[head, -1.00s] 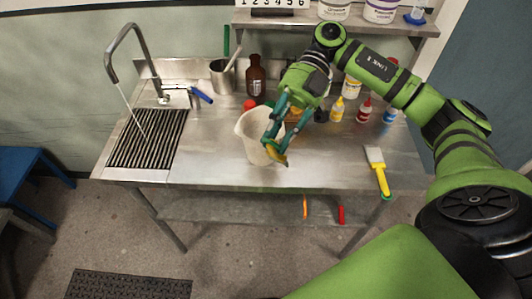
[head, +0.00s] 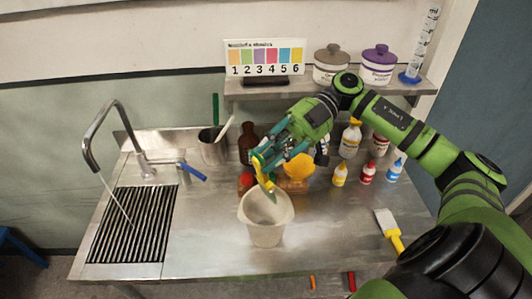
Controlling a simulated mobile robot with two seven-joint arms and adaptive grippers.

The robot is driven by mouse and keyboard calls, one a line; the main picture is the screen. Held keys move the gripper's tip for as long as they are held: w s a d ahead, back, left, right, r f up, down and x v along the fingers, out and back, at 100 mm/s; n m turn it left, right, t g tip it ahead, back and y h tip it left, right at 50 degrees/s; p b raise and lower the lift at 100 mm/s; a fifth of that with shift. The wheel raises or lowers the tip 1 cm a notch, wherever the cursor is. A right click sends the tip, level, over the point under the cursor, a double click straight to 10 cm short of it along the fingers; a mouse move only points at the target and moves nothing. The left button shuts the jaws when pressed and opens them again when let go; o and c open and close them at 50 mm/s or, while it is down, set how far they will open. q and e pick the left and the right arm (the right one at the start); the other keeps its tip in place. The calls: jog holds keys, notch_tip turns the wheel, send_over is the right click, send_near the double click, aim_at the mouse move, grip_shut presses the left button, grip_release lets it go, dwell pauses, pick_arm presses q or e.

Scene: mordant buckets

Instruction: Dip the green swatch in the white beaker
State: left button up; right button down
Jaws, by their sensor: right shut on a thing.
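The white beaker (head: 266,228) stands upright on the steel worktop, its open mouth facing up. My right gripper (head: 264,166) is shut on a thin yellow-green swatch (head: 269,187). The swatch hangs down, and its lower end shows over the far part of the beaker's mouth. I cannot tell whether that end is inside the beaker or just above it. My left gripper is not in view.
A yellow cup (head: 299,167) and a brown bottle (head: 248,143) stand behind the beaker. Small dropper bottles, one of them red (head: 368,173), stand to the right. A yellow-handled brush (head: 390,229) lies front right. The sink grate (head: 133,224) is at left.

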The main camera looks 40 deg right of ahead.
aim_at(268, 195)
jog(key=shift+w+f+b, duration=0.2)
jog(key=shift+f+b, duration=0.2)
jog(key=shift+f, duration=0.5)
notch_tip(268, 195, down, 2)
jog(key=shift+w+f+b, duration=0.1)
jog(key=shift+b, duration=0.45)
jog(key=shift+f, duration=0.4)
notch_tip(268, 195, down, 4)
jog(key=shift+f+b, duration=0.1)
jog(key=shift+b, duration=1.15)
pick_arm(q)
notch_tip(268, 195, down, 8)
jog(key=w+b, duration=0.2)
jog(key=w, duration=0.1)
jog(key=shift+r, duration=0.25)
pick_arm(e)
jog(key=shift+f, duration=2.35)
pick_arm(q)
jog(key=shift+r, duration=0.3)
pick_arm(e)
jog(key=shift+d, duration=0.45)
